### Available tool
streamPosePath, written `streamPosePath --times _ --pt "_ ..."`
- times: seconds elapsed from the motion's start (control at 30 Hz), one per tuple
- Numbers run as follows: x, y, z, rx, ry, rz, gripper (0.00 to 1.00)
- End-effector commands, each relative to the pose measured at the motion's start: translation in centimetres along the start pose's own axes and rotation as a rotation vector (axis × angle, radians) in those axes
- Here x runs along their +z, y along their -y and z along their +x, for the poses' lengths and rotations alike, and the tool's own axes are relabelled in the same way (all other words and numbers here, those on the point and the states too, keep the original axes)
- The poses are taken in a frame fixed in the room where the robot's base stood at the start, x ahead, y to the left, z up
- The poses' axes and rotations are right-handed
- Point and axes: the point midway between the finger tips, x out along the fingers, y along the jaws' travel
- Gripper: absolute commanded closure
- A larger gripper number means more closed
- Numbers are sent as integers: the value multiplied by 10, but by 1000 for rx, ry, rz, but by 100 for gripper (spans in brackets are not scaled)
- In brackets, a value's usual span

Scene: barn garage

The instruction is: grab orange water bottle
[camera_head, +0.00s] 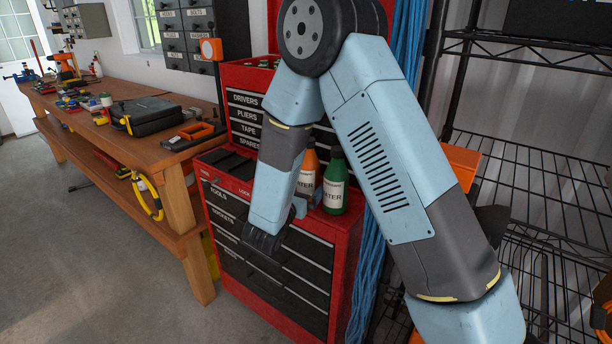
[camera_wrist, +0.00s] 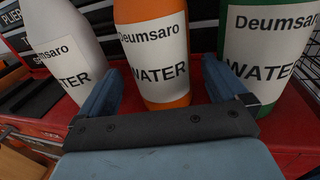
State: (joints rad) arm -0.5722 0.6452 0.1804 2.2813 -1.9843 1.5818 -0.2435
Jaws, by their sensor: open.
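The orange water bottle (camera_wrist: 172,106) stands upright on top of the red tool chest, with a white "Deumsaro WATER" label. In the head view the orange bottle (camera_head: 308,161) is partly hidden by my arm. My gripper (camera_wrist: 161,75) is open, with one blue finger on each side of the orange bottle in the wrist view. The left finger lies between it and a white bottle; the right finger lies between it and a green bottle. I cannot tell whether either finger touches the orange bottle. Its lower end is hidden behind the gripper body.
The white bottle (camera_wrist: 48,20) and green bottle (camera_wrist: 278,20) stand close on either side. The red tool chest (camera_head: 347,262) stands between a wooden workbench (camera_head: 165,152) with tools and a black wire shelf (camera_head: 545,152). Blue cables hang beside the chest. Grey floor lies open in front.

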Motion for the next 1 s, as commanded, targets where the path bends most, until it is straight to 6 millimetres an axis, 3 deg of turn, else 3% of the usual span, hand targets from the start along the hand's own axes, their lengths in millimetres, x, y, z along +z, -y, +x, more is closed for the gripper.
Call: streamPosePath --times 0.4,0.67,1.0 --pt "6 2 47 -4 0 2 0" --pt "6 1 51 -1 0 1 0" --pt "6 1 51 -1 0 1 32"
